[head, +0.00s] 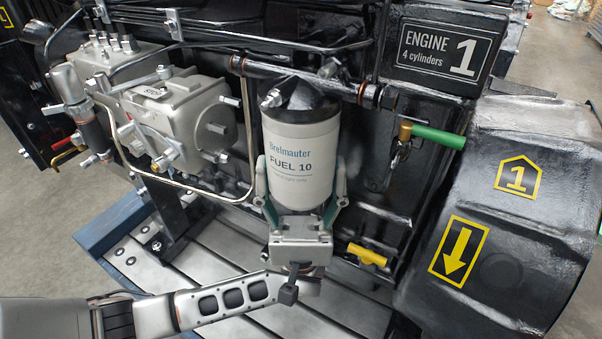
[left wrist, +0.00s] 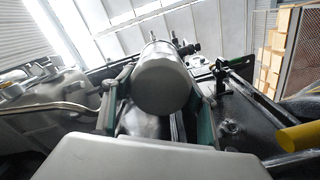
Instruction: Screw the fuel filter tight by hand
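The fuel filter (head: 302,155) is a white canister marked "FUEL 10", hanging upright under a black filter head (head: 301,97) on the engine. My left gripper (head: 302,189) comes from below, its fingers on either side of the filter's lower part. In the left wrist view the filter's round bottom (left wrist: 162,90) sits between the two fingers (left wrist: 160,78). The fingers lie very close along its sides; I cannot tell whether they press on it. The filter's threads and top joint are hidden. My right gripper is not in view.
A pump (head: 185,115) with pipes is left of the filter. A green-handled valve (head: 437,136) and a black housing (head: 510,200) are at right. A yellow handle (head: 367,255) sits low, right of my gripper; it also shows in the left wrist view (left wrist: 300,137).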

